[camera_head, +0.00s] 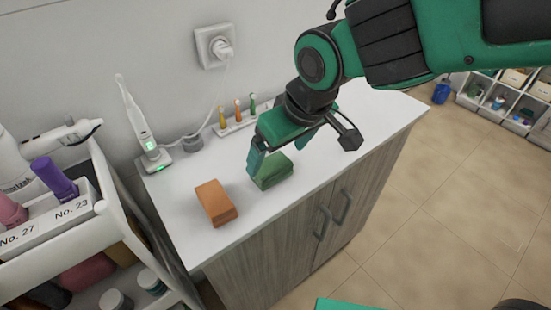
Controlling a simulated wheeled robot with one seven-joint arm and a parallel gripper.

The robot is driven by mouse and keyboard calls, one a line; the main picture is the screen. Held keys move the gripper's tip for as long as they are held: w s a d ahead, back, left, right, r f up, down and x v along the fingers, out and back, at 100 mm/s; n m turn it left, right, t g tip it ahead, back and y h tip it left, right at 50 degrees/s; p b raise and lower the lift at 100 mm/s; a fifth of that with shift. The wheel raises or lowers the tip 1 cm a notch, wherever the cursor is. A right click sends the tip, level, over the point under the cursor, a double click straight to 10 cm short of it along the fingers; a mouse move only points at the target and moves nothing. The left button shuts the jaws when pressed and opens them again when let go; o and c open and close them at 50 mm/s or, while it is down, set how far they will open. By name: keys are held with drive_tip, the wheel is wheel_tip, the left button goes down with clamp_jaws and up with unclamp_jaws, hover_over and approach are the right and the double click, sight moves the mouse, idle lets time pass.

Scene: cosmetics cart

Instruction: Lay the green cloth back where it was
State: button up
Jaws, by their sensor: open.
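The green cloth (274,173) is a folded block lying on the white counter top. An orange folded cloth (215,202) lies to its left, with a gap between them. My gripper (278,158) is open and comes down from above at the green cloth. One finger is at the cloth's left side, and the other shows to the right and behind it. Whether the fingers touch the cloth cannot be told.
A white cart (72,240) with cosmetics is at left. The counter's right end is largely clear.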

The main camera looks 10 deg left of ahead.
drive_tip(key=v, duration=0.5)
drive_tip(key=shift+s+d+r, duration=0.1)
drive_tip(key=shift+d+r, duration=0.05)
drive_tip(key=shift+r, duration=0.25)
drive_tip(key=w+d+f+m+h, duration=0.1)
drive_tip(key=w+d+m+h, duration=0.15)
drive_tip(key=d, duration=1.05)
drive_tip(key=w+d+f+m+h, duration=0.1)
drive_tip(key=w+d+f+m, duration=0.2)
drive_tip(key=d, duration=0.9)
drive_tip(key=s+d+f+m+g, duration=0.1)
drive_tip(key=s+d+f+m, duration=0.1)
drive_tip(key=s+d+m, duration=0.3)
drive_tip(key=s+d+f+m+g, duration=0.1)
drive_tip(key=s+d+m, duration=0.4)
drive_tip(key=s+d, duration=0.6)
drive_tip(key=d+g, duration=0.1)
drive_tip(key=d, duration=0.5)
drive_tip(key=shift+s+d+f+m, duration=0.2)
drive_tip(key=shift+d+f+m, duration=0.15)
drive_tip(key=shift+f, duration=0.05)
